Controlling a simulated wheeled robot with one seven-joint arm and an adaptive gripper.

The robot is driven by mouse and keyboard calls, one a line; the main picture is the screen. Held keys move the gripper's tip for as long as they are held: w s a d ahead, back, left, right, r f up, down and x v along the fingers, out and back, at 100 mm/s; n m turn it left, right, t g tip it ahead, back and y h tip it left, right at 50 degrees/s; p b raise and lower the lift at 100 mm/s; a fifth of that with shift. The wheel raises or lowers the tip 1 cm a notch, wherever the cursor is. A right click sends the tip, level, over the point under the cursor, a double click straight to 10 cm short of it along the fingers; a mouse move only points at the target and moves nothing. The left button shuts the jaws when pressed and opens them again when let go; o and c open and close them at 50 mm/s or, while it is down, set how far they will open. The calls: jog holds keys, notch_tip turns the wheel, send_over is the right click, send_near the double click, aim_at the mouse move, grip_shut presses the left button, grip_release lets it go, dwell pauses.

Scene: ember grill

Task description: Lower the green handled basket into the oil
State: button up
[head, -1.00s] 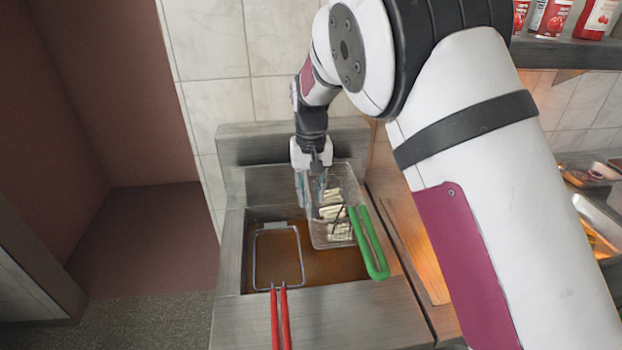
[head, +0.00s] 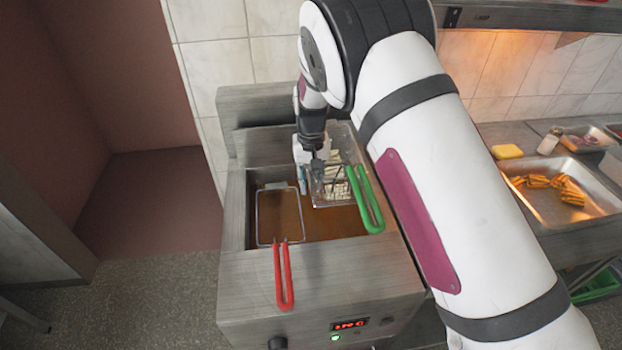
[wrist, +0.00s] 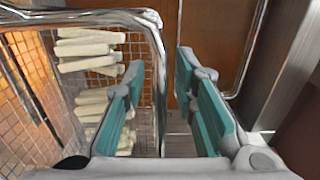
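The green handled basket (head: 335,197) is a wire mesh basket holding pale fries (wrist: 88,50). It sits at the right of the fryer, its green handle (head: 366,200) toward the front right. How its bottom stands against the brown oil (head: 322,226) is not clear. My gripper (head: 311,186) is at the basket's left side. In the wrist view my gripper (wrist: 160,105) is open, with the basket's metal rim (wrist: 160,75) between its teal-padded fingers. The left finger is over the fries, the right finger outside the basket. No grasp shows.
A second basket (head: 279,190) with a red handle (head: 284,275) is in the left of the oil vat, looking empty. The fryer's steel front (head: 320,285) has a lit red display. To the right is a steel tray (head: 562,207) with food. My arm spans the right side.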

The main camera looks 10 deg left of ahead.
grip_shut()
jog(key=shift+o, duration=0.9)
grip_release()
jog(key=shift+r, duration=0.15)
